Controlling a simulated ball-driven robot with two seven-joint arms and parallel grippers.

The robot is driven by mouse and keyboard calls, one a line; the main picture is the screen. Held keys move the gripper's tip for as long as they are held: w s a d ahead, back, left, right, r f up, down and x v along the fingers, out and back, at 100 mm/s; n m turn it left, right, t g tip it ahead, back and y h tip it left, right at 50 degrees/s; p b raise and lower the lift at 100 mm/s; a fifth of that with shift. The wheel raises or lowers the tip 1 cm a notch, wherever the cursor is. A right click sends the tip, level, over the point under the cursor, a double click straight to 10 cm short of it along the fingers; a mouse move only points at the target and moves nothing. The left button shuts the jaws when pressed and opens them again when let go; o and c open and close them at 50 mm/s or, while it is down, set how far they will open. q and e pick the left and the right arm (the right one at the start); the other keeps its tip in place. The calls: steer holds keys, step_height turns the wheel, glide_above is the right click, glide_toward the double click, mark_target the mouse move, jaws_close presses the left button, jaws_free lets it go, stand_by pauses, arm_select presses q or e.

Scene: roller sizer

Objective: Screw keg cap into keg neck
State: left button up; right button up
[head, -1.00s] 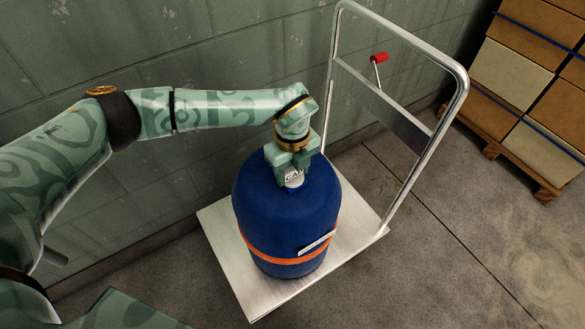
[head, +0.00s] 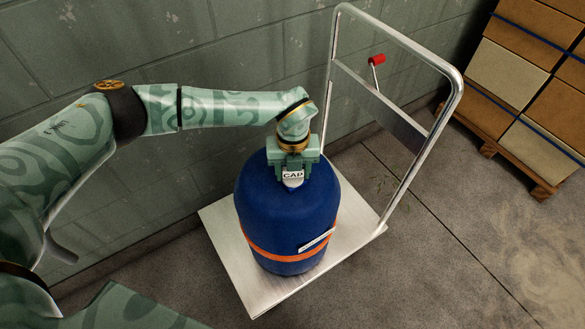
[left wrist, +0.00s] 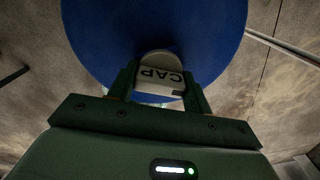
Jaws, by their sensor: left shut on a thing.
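The keg (head: 287,215) is dark blue with an orange band and stands upright on the flat cart. The keg cap (head: 292,178) is pale, with a label reading CAP, and sits at the top of the keg. My left gripper (head: 292,170) is above the keg top, shut on the cap. In the left wrist view the cap (left wrist: 158,75) is between the fingers of the left gripper (left wrist: 158,88), with the blue keg top (left wrist: 215,40) behind it. The keg neck is hidden under the cap and gripper, so I cannot tell how far the cap is seated. My right gripper is not in view.
The cart has a pale metal deck (head: 235,252) and a tall tubular handle (head: 440,120) to the right of the keg. A red-knobbed lever (head: 376,59) is on the handle frame. A block wall is behind. Stacked boxes (head: 510,65) stand on a pallet at the far right.

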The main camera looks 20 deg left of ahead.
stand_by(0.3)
arm_select(q)
steer(key=shift+r+m+p, duration=0.15)
steer(key=shift+m+p, duration=0.2)
steer(key=shift+m, duration=1.85)
steer(key=shift+m+p, duration=0.3)
steer(key=shift+m, duration=0.3)
steer(key=shift+m, duration=1.2)
steer(key=m, duration=0.2)
steer(key=shift+m, duration=0.4)
